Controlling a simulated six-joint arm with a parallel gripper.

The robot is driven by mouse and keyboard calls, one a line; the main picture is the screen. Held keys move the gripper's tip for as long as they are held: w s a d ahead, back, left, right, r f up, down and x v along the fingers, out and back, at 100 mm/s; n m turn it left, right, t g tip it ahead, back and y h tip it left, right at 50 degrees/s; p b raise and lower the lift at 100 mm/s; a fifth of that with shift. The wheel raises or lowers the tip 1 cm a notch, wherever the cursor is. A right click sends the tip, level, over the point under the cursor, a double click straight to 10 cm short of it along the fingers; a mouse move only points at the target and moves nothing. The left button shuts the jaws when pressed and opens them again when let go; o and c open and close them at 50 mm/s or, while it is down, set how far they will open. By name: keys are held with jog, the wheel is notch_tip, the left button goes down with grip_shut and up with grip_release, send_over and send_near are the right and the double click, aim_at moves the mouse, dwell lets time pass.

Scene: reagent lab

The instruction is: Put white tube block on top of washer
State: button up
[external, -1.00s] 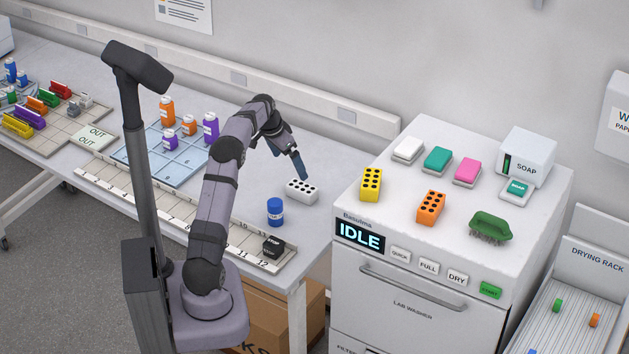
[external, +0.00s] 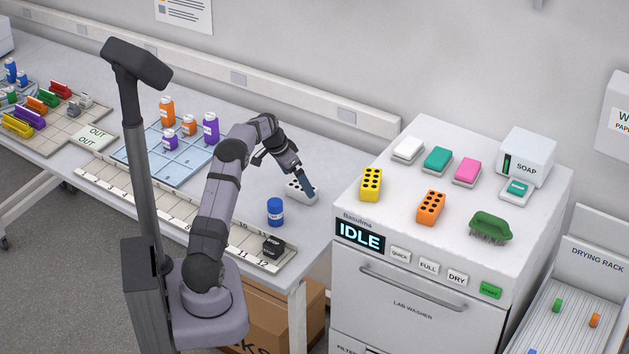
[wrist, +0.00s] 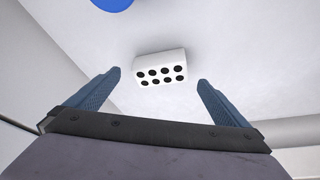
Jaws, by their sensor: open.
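The white tube block (external: 296,187), with rows of dark holes, sits on the bench near its right end. In the wrist view the white block (wrist: 160,67) lies ahead of and between my two blue fingers, with clear space on both sides. My gripper (external: 307,190) is open and empty, close to the block; in the external view a finger partly hides it. Contact cannot be told. The lab washer (external: 400,215) stands right of the bench, its top holding a yellow tube block (external: 371,185) and an orange tube block (external: 431,207).
The washer top also holds sponges (external: 437,159), a soap box (external: 526,155) and a green brush (external: 490,226). Bare washer top shows between them. A gap separates bench and washer.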

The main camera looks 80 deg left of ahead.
aim_at(300, 187)
jog(key=p+x, duration=0.2)
jog(key=x, duration=0.1)
jog(key=shift+w+a, duration=0.1)
jog(key=shift+w, duration=0.05)
jog(key=shift+p+x, duration=0.45)
jog(key=shift+x, duration=0.5)
jog(key=c, duration=1.2)
jog(key=shift+r, duration=0.1)
notch_tip(300, 187, up, 10)
jog(key=b, duration=0.3)
jog(key=shift+b, duration=0.3)
